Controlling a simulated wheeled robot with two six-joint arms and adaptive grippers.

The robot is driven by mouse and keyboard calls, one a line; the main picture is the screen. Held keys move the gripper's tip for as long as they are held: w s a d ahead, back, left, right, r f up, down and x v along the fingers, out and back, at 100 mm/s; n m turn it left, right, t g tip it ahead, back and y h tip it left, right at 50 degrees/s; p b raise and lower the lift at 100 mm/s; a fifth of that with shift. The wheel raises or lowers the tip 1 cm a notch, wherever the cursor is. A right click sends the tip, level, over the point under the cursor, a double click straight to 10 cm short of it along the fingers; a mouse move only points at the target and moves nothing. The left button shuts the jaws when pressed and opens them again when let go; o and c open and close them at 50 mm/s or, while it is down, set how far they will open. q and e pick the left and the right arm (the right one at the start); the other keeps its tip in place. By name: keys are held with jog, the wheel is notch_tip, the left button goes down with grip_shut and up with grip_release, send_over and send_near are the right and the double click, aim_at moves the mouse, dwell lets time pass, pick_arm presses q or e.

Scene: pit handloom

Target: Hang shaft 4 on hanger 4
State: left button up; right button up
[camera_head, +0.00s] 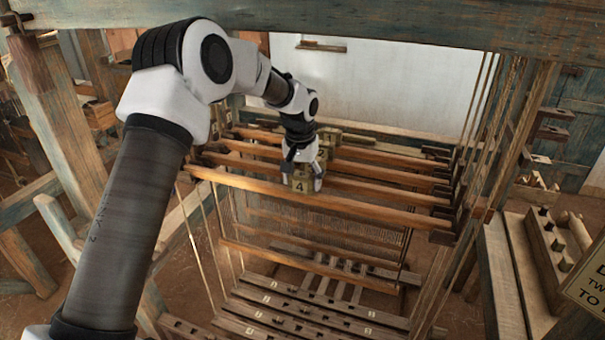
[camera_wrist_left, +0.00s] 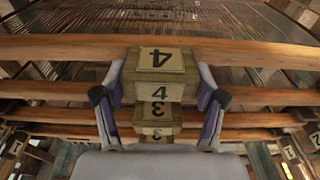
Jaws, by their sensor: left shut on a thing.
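Shaft 4 is a long wooden bar (camera_head: 382,213) with a block labelled 4 at its middle. It is the nearest of several parallel bars across the loom. My left gripper (camera_head: 303,184) comes down from above and is shut on the block. In the left wrist view its fingers (camera_wrist_left: 157,88) stand on either side of the block 4, and the bar (camera_wrist_left: 60,48) runs out both ways. The bar's right end is close to dark wooden end pieces (camera_head: 443,237); I cannot tell which is hanger 4 or whether the bar rests on it. My right gripper is out of view.
Shaft 3's block (camera_wrist_left: 157,115) is close behind block 4. Upright cords (camera_head: 490,125) and posts flank the shafts. Below are numbered treadles (camera_head: 285,310). A slotted wooden rack (camera_head: 550,250) stands at the right. A thick beam (camera_head: 400,22) crosses above.

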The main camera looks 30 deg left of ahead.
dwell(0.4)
pick_arm(q)
jog(key=o, duration=1.9)
